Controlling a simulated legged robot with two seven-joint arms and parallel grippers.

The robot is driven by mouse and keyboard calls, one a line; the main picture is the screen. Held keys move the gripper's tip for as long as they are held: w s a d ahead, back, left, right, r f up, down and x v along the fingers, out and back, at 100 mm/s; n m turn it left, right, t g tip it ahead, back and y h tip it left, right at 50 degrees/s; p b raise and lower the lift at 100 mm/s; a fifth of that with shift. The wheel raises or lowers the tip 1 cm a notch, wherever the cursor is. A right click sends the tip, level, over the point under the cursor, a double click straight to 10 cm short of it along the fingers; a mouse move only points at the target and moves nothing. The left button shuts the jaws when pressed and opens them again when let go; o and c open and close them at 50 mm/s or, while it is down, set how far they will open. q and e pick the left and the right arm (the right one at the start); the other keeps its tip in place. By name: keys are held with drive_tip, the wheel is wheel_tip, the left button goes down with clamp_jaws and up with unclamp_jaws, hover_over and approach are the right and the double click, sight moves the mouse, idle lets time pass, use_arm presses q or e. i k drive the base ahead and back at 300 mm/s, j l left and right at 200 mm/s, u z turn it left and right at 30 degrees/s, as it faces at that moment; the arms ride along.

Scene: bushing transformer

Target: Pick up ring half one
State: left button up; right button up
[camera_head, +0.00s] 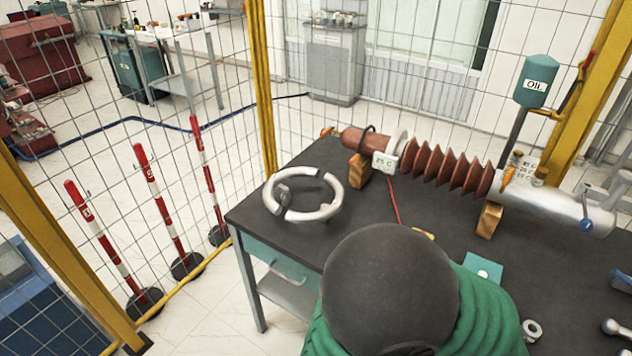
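Two light grey metal ring halves lie on the dark table top (252,216), near its left corner. They form a nearly closed ring with small dark gaps at the joints. One is the back-left half (270,187). The other is the front-right half (336,202). I cannot tell which of them is ring half one. A small fitting shows at the inner left of the ring. Neither of my grippers is in view.
A ribbed red-brown bushing (447,168) rests on wooden blocks (489,220) behind and right of the ring. A dark grey dome (390,285) with green around it covers the table's front middle. A yellow-framed mesh fence (262,100) stands behind. Striped posts (160,200) stand left.

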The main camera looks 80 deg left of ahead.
sight(275, 180)
drive_tip(key=u, duration=3)
drive_tip(key=i+j, duration=0.25)
drive_tip(key=i, duration=0.2)
drive_tip(key=i+j, duration=0.3)
drive_tip(key=i, duration=0.15)
drive_tip(key=i+j, duration=0.25)
drive_tip(key=i, duration=0.2)
drive_tip(key=i+j, duration=0.25)
drive_tip(key=i, duration=0.15)
